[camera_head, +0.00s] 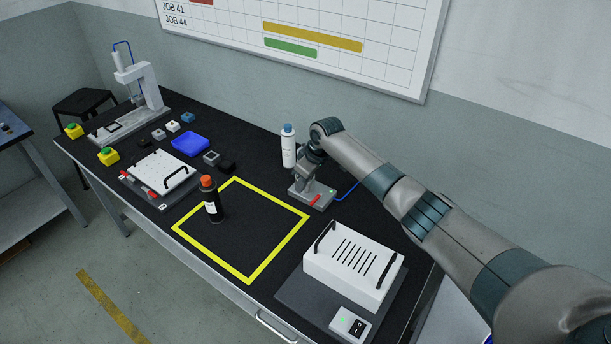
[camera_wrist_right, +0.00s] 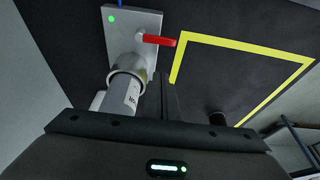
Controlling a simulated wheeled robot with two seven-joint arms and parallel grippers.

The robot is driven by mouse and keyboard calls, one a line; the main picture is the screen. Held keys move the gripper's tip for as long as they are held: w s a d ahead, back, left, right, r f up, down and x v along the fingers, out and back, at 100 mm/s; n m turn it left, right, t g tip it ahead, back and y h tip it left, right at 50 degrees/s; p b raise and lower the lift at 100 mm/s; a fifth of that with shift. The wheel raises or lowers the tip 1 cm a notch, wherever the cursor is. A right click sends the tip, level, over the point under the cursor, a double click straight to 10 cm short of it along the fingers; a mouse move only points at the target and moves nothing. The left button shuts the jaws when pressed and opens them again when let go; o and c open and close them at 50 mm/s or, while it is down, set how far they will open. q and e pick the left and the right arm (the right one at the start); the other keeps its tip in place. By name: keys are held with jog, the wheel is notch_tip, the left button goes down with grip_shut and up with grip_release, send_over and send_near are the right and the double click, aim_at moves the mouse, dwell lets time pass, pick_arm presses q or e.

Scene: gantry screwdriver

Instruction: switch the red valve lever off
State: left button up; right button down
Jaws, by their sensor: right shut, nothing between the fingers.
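The red valve lever (camera_head: 316,199) sits on a light grey plate (camera_head: 325,194) towards the back right of the black bench. In the right wrist view the lever (camera_wrist_right: 160,40) points right from its white pivot, towards the yellow outline. A green light (camera_wrist_right: 112,18) glows on the plate (camera_wrist_right: 122,37). My right gripper (camera_head: 304,180) is close above the plate, behind the lever. In the wrist view its dark fingers (camera_wrist_right: 166,88) are together and empty, below the lever in the picture. I see a gap between fingers and lever there. My left gripper is not in view.
A grey cylinder with a collar (camera_wrist_right: 128,78) rises from the plate beside my fingers. A white bottle (camera_head: 288,150) stands behind. A black bottle with an orange cap (camera_head: 212,205) stands by the yellow outline (camera_head: 252,278). A white handled box (camera_head: 350,275) is at the front right.

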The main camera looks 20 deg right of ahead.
aim_at(316, 200)
jog(key=x, duration=0.2)
jog(key=shift+w+a+f, duration=0.1)
jog(key=shift+f, duration=0.15)
jog(key=shift+s+d+p, duration=0.45)
jog(key=shift+s+p, duration=0.1)
jog(key=shift+p, duration=0.2)
jog(key=shift+s+d+p, duration=0.75)
jog(key=shift+s, duration=0.25)
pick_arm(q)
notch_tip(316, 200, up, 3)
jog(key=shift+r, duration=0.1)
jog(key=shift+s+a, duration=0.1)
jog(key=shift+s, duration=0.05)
pick_arm(e)
jog(key=shift+s+d, duration=0.1)
jog(key=shift+d, duration=0.1)
